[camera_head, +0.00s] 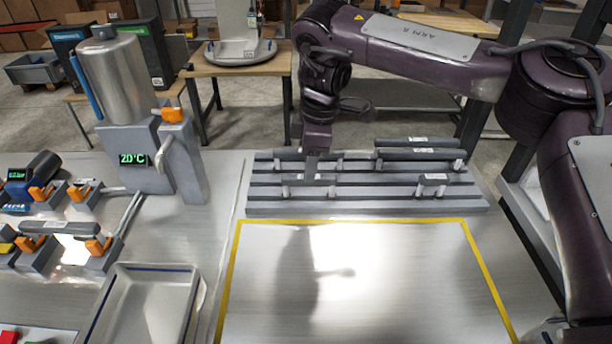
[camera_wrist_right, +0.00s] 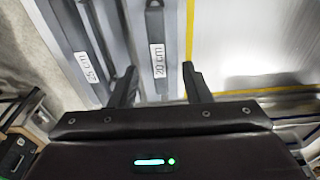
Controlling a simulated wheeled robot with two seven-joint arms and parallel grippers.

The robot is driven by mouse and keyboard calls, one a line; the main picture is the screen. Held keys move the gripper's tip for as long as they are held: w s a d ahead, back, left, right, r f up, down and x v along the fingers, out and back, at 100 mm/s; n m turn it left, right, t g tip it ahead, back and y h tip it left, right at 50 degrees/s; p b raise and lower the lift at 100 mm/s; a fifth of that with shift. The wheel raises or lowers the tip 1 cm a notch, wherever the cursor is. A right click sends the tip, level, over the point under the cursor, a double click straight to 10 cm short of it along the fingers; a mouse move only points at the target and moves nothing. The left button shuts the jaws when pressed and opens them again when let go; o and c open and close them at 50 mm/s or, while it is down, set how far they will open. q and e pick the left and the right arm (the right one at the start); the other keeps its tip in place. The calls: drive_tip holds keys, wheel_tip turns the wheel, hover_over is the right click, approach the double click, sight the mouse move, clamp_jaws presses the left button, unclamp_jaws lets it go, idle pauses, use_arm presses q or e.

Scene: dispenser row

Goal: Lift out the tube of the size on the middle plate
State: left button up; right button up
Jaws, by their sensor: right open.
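The dark grey tubes lie in a grooved grey rack (camera_head: 360,206) at the back of the steel table. In the right wrist view, one tube (camera_wrist_right: 155,28) bears a "20 cm" label and another (camera_wrist_right: 82,38) a "25 cm" label. My right gripper (camera_head: 314,178) points down over the left part of the rack. In the wrist view its open fingers (camera_wrist_right: 159,70) appear on either side of the 20 cm tube; I cannot tell whether they touch it. Tubes on the right (camera_head: 398,154) have labels too small to read. I cannot make out the middle plate. My left gripper is out of view.
A yellow-bordered area (camera_head: 400,285) in front of the rack is empty. An empty metal tray (camera_head: 150,275) stands at the front left. A metal tank (camera_head: 116,80) with a "20°C" display stands at the back left, with several orange-clamped fittings nearby.

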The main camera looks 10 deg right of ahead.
drive_tip(key=shift+s+f, duration=0.2)
drive_tip(key=shift+f, duration=0.7)
drive_tip(key=f, duration=0.1)
drive_tip(key=f+p, duration=0.1)
drive_tip(key=f, duration=0.1)
drive_tip(key=shift+w+a+f, duration=0.15)
drive_tip(key=shift+w+f, duration=0.15)
drive_tip(key=shift+f, duration=0.55)
use_arm(q)
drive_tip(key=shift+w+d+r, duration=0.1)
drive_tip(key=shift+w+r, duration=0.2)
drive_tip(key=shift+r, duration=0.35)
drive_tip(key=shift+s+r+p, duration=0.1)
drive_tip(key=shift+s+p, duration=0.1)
drive_tip(key=shift+p, duration=0.1)
use_arm(e)
drive_tip(key=shift+f, duration=0.25)
clamp_jaws()
